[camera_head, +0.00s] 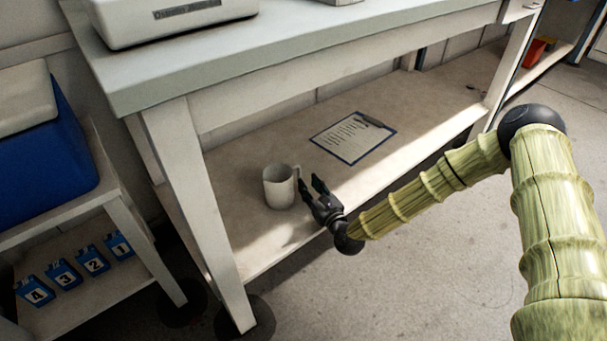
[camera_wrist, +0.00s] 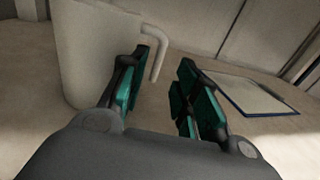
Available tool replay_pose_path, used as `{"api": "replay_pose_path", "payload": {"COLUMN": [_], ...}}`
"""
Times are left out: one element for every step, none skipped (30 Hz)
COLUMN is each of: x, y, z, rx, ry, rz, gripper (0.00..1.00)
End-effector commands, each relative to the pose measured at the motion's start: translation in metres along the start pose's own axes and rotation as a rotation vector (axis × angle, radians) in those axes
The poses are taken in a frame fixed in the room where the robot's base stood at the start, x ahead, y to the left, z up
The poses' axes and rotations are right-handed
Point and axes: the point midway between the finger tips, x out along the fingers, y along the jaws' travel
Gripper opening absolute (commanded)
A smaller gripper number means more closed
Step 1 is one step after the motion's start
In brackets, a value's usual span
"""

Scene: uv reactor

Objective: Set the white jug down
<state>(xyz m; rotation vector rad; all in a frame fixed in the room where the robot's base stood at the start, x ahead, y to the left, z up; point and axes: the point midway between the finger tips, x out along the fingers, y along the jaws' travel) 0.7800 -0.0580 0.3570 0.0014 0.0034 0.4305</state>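The white jug (camera_head: 278,187) stands upright on the lower shelf (camera_head: 237,163) of the workbench, with its handle toward the right. In the wrist view the jug (camera_wrist: 90,52) fills the upper left, and its handle (camera_wrist: 157,52) reaches toward the space between the fingers. My gripper (camera_head: 311,187) is just right of the jug, low over the shelf's front part. In the wrist view my gripper (camera_wrist: 158,90) has its fingers apart, with nothing held between them. One finger overlaps the jug's side in that view; I cannot tell whether it touches.
A clipboard (camera_head: 352,138) with paper lies on the shelf behind and right of the jug. The bench top (camera_head: 300,45) overhangs the shelf, and a front leg (camera_head: 197,190) stands left of the jug. The shelf's right part is mostly free. A blue cooler (camera_head: 50,150) is at far left.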

Motion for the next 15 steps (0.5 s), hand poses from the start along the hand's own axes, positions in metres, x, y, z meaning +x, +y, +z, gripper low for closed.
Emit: {"api": "replay_pose_path", "payload": {"x": [-0.01, -0.015, -0.021, -0.025, -0.029, -0.034, -0.037, -0.04, -0.043, -0.044, -0.046, -0.048, -0.048, -0.049, -0.05], "y": [-0.001, -0.001, 0.0, -0.001, -0.001, -0.001, -0.001, 0.0, 0.0, 0.0, 0.0, 0.0, -0.001, -0.001, -0.001], "z": [0.002, 0.002, 0.002, 0.002, 0.002, 0.001, 0.001, 0.001, 0.001, 0.001, 0.0, 0.0, 0.0, 0.0, 0.0], "rx": [0.002, 0.002, 0.001, 0.001, 0.001, 0.001, 0.001, 0.001, 0.001, 0.001, 0.0, 0.0, 0.0, 0.0, -0.001], "ry": [0.003, 0.003, 0.002, 0.001, 0.001, 0.002, 0.002, 0.002, 0.001, 0.001, 0.0, 0.0, 0.0, 0.0, 0.0], "rz": [-0.002, -0.002, -0.002, -0.002, -0.002, -0.002, -0.002, -0.001, -0.001, -0.001, -0.001, -0.001, -0.001, -0.001, -0.001], "gripper": [0.32, 0.32, 0.32, 0.32, 0.32, 0.32, 0.32, 0.32, 0.32, 0.32, 0.32, 0.32, 0.32, 0.32, 0.32]}}
